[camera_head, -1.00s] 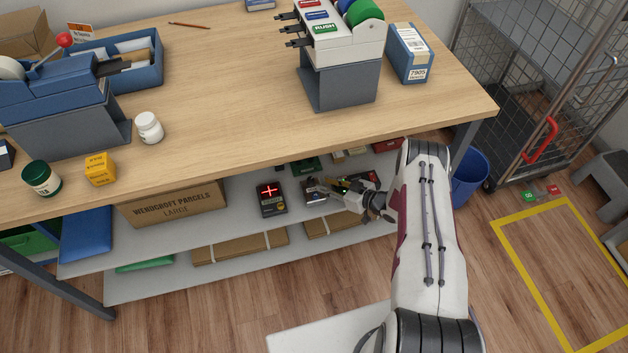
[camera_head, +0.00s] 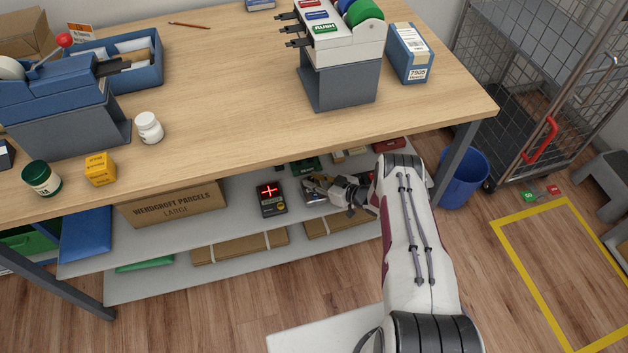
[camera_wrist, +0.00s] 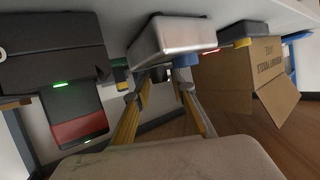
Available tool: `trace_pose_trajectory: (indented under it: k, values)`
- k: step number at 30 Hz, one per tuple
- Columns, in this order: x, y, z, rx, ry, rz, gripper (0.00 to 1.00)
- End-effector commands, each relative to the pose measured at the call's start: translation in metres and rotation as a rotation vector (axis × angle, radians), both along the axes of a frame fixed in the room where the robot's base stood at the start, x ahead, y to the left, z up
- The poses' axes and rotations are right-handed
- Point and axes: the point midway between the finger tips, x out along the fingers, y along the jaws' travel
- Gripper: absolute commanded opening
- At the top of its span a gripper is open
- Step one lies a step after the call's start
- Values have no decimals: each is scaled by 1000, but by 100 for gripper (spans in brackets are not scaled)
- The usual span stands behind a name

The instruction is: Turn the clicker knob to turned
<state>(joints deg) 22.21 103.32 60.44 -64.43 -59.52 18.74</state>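My gripper (camera_head: 326,184) reaches under the counter top to a small dark device with a silver-grey part (camera_head: 312,190) on the upper shelf. In the wrist view, which looks upside down, the two yellowish fingers of my gripper (camera_wrist: 163,88) stand apart below a metallic box (camera_wrist: 172,38). A small dark round part (camera_wrist: 159,73) shows in the gap between the fingertips; it may be the clicker knob, but I cannot tell whether the fingers touch it. A blue part (camera_wrist: 186,60) is beside the right fingertip.
A black device with a lit red cross (camera_head: 270,198) stands left of my gripper on the shelf. A large carton (camera_head: 172,205) is further left. The wooden counter top (camera_head: 230,90) overhangs the shelf. Dark devices with green lights (camera_wrist: 60,85) and an open carton (camera_wrist: 240,80) flank the wrist view.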

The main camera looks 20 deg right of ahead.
Motion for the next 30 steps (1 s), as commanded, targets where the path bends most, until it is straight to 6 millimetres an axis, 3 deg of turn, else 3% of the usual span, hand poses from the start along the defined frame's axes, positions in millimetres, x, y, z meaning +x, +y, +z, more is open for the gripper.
trace_pose_trajectory:
  k: [6,9,30]
  values:
    - [0,0,0,0,0,0,25]
    - [0,0,0,0,0,0,0]
    - [-1,3,0,4,0,-104,0]
